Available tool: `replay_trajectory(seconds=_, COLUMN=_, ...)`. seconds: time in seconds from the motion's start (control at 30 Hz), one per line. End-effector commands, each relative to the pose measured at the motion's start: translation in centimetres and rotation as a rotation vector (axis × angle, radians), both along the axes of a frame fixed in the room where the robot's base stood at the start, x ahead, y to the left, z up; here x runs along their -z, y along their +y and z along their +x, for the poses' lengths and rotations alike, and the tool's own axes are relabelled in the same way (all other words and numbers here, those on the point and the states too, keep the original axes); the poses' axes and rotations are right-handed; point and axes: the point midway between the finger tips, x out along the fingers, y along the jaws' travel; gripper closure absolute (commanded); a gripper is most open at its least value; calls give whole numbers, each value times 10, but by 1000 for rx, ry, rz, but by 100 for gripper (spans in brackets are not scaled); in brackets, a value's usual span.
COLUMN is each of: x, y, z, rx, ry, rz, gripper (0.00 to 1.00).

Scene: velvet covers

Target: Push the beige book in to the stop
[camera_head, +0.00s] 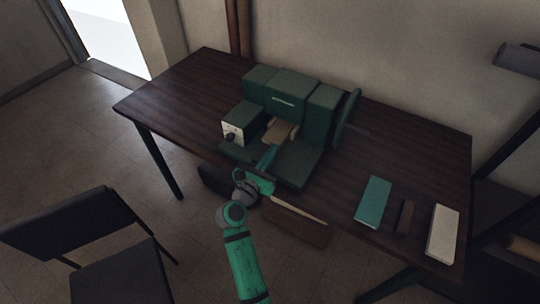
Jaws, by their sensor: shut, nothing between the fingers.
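A beige book (278,132) lies in the throat of the dark green machine (290,100) on the table, between its left block and its right block. My gripper (271,150) reaches over the machine's front plate toward the book's near edge. The fingers are shut with nothing between them. The tip is at or very close to the book's near edge; I cannot tell whether they touch. The book's far end is hidden inside the machine, so the stop does not show.
A handwheel (347,118) stands on the machine's right. A teal book (374,201), a narrow brown block (405,216) and a cream book (443,233) lie on the table's right. Dark chairs (60,222) stand at the lower left. The table's left part is clear.

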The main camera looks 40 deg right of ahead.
Motion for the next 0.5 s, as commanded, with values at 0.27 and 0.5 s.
replay_trajectory(seconds=0.27, x=0, y=2, z=2, rx=-4, ry=0, rz=0, gripper=100)
replay_trajectory(seconds=0.5, x=-1, y=-22, z=11, rx=2, ry=0, rz=-1, gripper=100)
